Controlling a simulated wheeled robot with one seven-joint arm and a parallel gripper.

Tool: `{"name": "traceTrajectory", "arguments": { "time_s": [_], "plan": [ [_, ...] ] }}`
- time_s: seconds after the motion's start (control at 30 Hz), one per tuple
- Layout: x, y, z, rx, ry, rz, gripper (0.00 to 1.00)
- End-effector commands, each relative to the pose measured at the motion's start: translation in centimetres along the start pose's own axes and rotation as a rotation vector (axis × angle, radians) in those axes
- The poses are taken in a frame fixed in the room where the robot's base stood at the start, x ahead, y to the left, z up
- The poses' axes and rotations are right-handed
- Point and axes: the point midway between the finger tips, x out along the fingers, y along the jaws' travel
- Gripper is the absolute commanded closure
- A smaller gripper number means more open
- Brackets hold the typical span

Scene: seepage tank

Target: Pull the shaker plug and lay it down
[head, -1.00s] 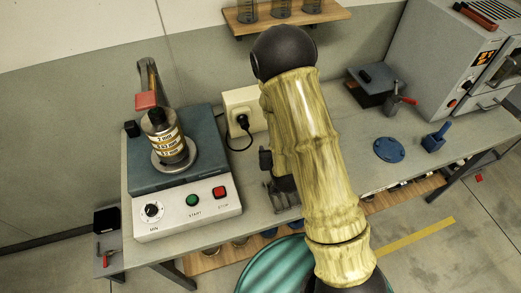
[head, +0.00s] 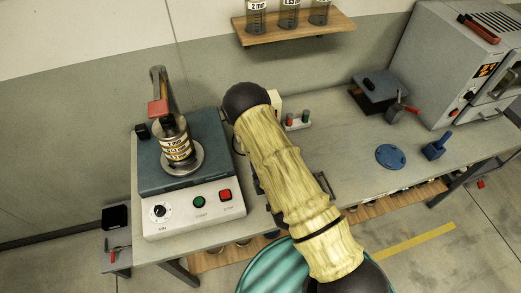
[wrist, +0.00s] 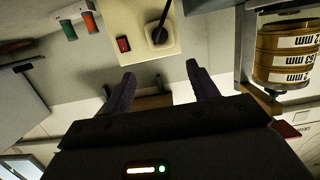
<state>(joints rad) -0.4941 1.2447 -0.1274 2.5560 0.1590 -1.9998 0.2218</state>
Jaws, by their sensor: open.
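The shaker plug (wrist: 159,36) is a black plug with a dark cord, seated in a cream socket box (wrist: 140,28) with a red switch in the wrist view. In the head view my arm hides the plug and most of the box, leaving a cream edge (head: 275,99). My gripper (wrist: 164,82) is open and empty, its two dark fingers pointing towards the box, with the plug beyond the gap between them. In the head view the gripper is hidden behind my arm. The shaker (head: 190,207) stands left of my arm, with a sieve stack (head: 177,146) clamped on it.
A small rack with red and green pieces (head: 297,119) stands right of the socket box. A blue disc (head: 390,155), a blue block (head: 437,146) and a grey oven (head: 450,65) are farther right. A shelf with jars (head: 292,28) hangs above.

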Motion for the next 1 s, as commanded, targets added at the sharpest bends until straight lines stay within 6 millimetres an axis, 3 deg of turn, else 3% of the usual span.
{"name": "traceTrajectory", "arguments": {
  "time_s": [0.5,1.0],
  "plan": [
    [3.1,0.1,-0.1,0.001,0.005,0.003,0.41],
    [10.2,0.0,-0.3,-0.001,0.003,-0.001,0.41]
  ]
}}
